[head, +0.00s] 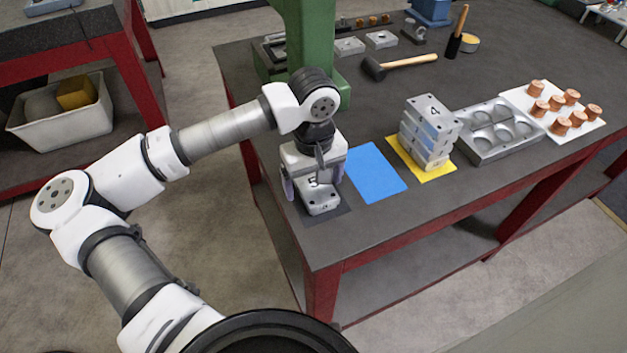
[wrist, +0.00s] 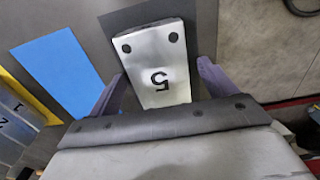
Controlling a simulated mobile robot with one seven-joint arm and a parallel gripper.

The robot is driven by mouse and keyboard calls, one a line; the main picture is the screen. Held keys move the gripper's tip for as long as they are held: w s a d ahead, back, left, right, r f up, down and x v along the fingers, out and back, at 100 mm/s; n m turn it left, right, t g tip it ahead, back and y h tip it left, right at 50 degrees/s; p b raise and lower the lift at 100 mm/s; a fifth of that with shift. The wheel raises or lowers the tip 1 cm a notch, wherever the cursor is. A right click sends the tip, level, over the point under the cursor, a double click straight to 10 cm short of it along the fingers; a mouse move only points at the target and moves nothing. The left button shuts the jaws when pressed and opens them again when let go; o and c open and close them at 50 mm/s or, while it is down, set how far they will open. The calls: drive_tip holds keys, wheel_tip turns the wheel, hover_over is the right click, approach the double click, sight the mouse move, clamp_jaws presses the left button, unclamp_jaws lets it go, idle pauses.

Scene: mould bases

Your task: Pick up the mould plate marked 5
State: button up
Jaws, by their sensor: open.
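The mould plate marked 5 (head: 318,190) is light grey metal and lies at the near left of the workbench, on top of a small block or stack over a dark mat. The gripper body hides the plate's rear end.
An empty blue mat (head: 373,172) lies to the right. Beyond it, a plate stack topped by one marked 4 (head: 432,112) stands on a yellow mat (head: 437,174). A grey mould tray (head: 493,152), copper pieces (head: 562,120), a hammer (head: 405,62) and a green column (head: 305,35) are around.

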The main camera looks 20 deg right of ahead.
drive_tip(key=c, duration=1.4)
drive_tip(key=shift+c, duration=0.2)
